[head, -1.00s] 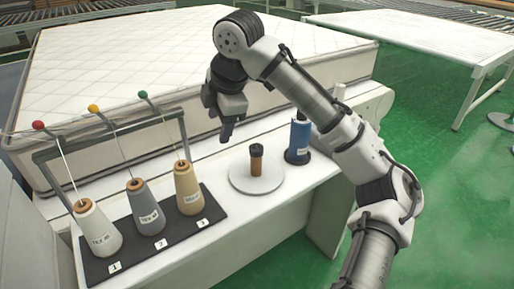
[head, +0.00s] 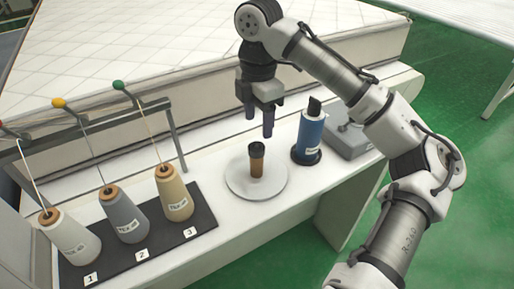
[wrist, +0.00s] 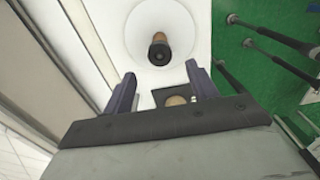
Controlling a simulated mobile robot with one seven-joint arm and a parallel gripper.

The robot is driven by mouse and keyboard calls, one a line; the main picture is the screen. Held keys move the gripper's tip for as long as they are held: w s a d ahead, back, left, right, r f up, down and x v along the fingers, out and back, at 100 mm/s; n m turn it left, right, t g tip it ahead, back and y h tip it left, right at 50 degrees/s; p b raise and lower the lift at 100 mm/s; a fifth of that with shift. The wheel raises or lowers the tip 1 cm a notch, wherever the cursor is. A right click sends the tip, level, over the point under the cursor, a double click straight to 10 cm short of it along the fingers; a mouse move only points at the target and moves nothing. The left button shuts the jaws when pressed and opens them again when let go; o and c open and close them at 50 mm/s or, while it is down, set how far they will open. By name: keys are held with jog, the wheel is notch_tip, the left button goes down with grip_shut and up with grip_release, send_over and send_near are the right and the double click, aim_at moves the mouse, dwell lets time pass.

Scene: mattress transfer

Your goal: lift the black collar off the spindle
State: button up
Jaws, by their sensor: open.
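The black collar (head: 257,150) sits at the top of the brown spindle (head: 257,170), which stands upright on a round white plate (head: 238,186). My gripper (head: 259,132) points down, open and empty. In the head view its fingertips show just above the collar, apart from it. In the wrist view the collar (wrist: 158,54) appears as a dark ring ahead of the two fingertips (wrist: 161,76), roughly centred between them. The white plate (wrist: 135,28) surrounds it there. How far the fingertips are from the collar in depth is hard to tell.
A blue spool (head: 309,137) on a black base and a grey box (head: 350,140) stand to the right. White, grey and tan thread cones (head: 174,195) stand on a black board (head: 200,225) at left, under a thread rack. The mattress (head: 200,60) lies behind.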

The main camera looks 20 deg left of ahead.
aim_at(256, 145)
jog(key=shift+s+a+f+p, duration=0.1)
jog(key=shift+f+p, duration=0.2)
jog(key=shift+f, duration=1.6)
jog(key=shift+s+a+f+p, duration=0.1)
jog(key=shift+f+p, duration=0.2)
jog(key=shift+f, duration=1.55)
jog(key=c, duration=1)
jog(key=shift+r, duration=0.1)
notch_tip(256, 145, up, 20)
